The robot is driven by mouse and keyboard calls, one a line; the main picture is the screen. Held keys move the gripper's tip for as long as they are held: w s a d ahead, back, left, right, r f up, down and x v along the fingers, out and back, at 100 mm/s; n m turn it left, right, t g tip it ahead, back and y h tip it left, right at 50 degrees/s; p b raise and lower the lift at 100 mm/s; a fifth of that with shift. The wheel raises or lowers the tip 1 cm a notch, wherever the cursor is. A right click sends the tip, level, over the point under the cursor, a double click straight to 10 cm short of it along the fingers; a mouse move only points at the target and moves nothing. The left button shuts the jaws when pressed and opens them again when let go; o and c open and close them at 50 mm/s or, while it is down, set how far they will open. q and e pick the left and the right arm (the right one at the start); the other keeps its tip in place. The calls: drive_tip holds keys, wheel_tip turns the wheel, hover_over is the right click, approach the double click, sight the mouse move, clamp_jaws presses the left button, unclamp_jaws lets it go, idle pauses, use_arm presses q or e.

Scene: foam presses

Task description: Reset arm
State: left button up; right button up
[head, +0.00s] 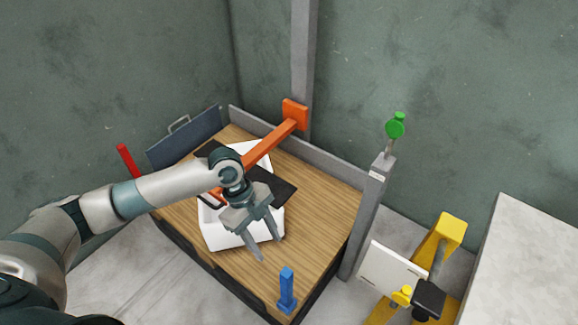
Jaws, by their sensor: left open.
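My left arm comes in from the left and reaches over the wooden press table (325,222). My left gripper (268,250) points down, its two fingers apart and nothing between them. It is above the front side of a white foam block or tray (222,236), partly hidden by my arm. A dark plate (278,187) lies over the white piece. An orange arm (270,145) runs from an orange bracket on the grey post down behind my wrist. Whether my gripper touches the white piece cannot be told. My right gripper is not in view.
A blue upright peg (287,289) stands at the table's front corner. A green knob (396,126) tops the right post. A dark blue panel (184,138) and red handle (127,158) are at left. A yellow stand (449,232) and pale counter (528,262) are at right.

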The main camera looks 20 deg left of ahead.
use_arm(q)
drive_tip(key=n+t, duration=0.1)
drive_tip(key=n, duration=0.2)
hover_over(285, 278)
wheel_tip(285, 278, down, 3)
drive_tip(key=shift+r+h, duration=0.1)
drive_tip(key=shift+h, duration=0.3)
drive_tip(key=s+a+f+n+t+y, duration=0.2)
drive_tip(key=s+a+n, duration=0.3)
drive_tip(key=s+n, duration=0.35)
drive_tip(key=s+a+f+n+t+y, duration=0.1)
drive_tip(key=s+a+n+t+y, duration=0.15)
drive_tip(key=s+a+n, duration=0.4)
drive_tip(key=d+f+t, duration=0.1)
drive_tip(key=d+f, duration=0.1)
drive_tip(key=f, duration=1.5)
drive_tip(key=w+d+f+n, duration=0.1)
drive_tip(key=d+f, duration=0.2)
drive_tip(key=f, duration=1.4)
drive_tip(key=shift+w+n+t+h, duration=0.2)
drive_tip(key=shift+n+t+h, duration=0.15)
drive_tip(key=shift+h, duration=0.1)
